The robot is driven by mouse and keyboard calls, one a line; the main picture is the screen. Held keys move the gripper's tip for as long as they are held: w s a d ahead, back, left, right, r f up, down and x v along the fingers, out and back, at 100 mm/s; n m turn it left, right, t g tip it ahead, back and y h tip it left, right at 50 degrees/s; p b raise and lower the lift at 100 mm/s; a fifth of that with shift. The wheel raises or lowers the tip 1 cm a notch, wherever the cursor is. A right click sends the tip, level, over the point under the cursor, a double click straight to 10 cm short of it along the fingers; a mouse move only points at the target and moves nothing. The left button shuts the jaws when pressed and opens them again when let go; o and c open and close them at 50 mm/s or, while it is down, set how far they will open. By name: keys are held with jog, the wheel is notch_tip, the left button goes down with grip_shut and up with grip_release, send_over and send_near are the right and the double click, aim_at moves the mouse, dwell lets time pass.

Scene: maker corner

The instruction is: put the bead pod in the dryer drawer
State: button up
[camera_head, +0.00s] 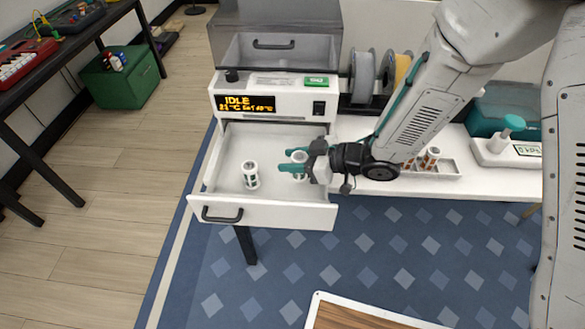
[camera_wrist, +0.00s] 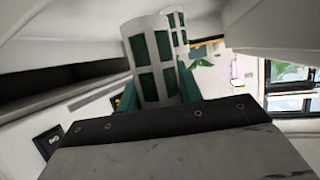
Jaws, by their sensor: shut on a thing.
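The dryer drawer (camera_head: 222,205) is pulled out below the dryer's "IDLE" display in the head view. My gripper (camera_head: 293,161) is over the right part of the drawer, its teal fingers shut on a white bead pod (camera_head: 299,157) with green windows. In the wrist view this held pod (camera_wrist: 150,62) stands between the fingers (camera_wrist: 158,88), partly hidden by the gripper body. I cannot tell whether it touches the drawer floor. A second pod (camera_head: 250,175) stands upright in the drawer, to the left of my gripper; a pod (camera_wrist: 179,30) also shows beyond the held one in the wrist view.
The dryer (camera_head: 270,84) stands on a white bench with filament spools (camera_head: 362,75) beside it. A tray (camera_head: 448,171) with more pods lies to the right, behind my arm. A teal-capped scale-like device (camera_head: 508,150) is further right.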

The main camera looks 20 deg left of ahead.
jog(key=shift+f, duration=2)
jog(key=shift+f, duration=0.1)
jog(key=o, duration=1)
jog(key=shift+d, duration=0.1)
jog(key=v, duration=1.2)
